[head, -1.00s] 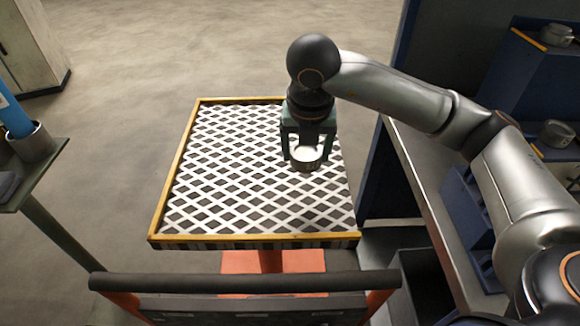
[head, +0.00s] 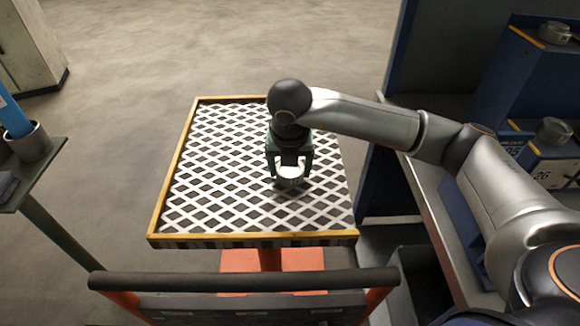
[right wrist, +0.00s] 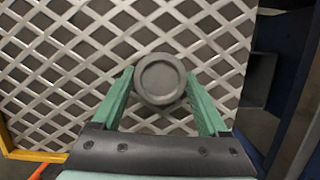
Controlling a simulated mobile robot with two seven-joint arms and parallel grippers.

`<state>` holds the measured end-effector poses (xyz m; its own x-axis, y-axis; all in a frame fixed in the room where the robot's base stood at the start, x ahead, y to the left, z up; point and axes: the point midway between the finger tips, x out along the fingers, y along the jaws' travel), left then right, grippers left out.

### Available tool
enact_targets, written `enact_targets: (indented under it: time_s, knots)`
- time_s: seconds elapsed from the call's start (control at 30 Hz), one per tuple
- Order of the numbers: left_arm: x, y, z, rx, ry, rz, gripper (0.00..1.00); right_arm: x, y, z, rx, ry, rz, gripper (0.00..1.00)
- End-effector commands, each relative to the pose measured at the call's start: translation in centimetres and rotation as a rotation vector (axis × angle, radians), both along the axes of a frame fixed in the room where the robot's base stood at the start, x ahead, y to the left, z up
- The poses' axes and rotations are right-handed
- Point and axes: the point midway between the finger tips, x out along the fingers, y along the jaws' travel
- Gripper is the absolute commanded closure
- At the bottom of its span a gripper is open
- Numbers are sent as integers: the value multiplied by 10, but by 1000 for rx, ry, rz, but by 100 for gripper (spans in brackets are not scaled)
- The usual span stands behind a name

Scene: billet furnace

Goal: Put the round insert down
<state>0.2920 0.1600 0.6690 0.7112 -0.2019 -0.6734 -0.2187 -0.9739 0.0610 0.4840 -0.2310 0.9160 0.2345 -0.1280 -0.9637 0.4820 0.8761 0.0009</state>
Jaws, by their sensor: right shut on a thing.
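The round insert (head: 290,178) is a short grey metal cup held between the fingers of my right gripper (head: 290,174), over the middle of the lattice-topped cart (head: 200,208). The right wrist view shows the insert (right wrist: 160,79) as a round disc with a raised rim, between the green fingers of the right gripper (right wrist: 160,98). The fingers are shut on it. I cannot tell whether its underside touches the lattice. My left gripper is not in view.
The cart has a yellow raised rim (head: 170,168) and a dark push handle (head: 245,281) at the near side. Its lattice top is otherwise bare. Blue shelving (head: 515,75) with round metal parts (head: 555,33) stands at right. A side table (head: 40,170) at left holds a metal cup (head: 30,143).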

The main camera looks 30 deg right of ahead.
Motion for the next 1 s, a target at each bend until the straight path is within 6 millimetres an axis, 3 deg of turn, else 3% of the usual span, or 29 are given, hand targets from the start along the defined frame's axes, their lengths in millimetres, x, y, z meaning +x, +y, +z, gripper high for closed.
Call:
enact_targets:
  time_s: [0.1, 0.13, 0.3, 0.67, 1.0]
  knots:
    - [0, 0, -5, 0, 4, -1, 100, 1, 0, -3, 1, -5, 0, 100]
    - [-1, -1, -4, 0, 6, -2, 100, 0, 0, -2, 0, 0, 0, 20]
    - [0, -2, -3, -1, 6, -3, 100, 0, 0, -2, 0, 0, 0, 1]
    - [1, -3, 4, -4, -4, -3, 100, 0, 0, 5, 0, -1, 0, 0]
    - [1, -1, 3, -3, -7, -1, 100, -16, 10, 70, 0, -5, 2, 0]
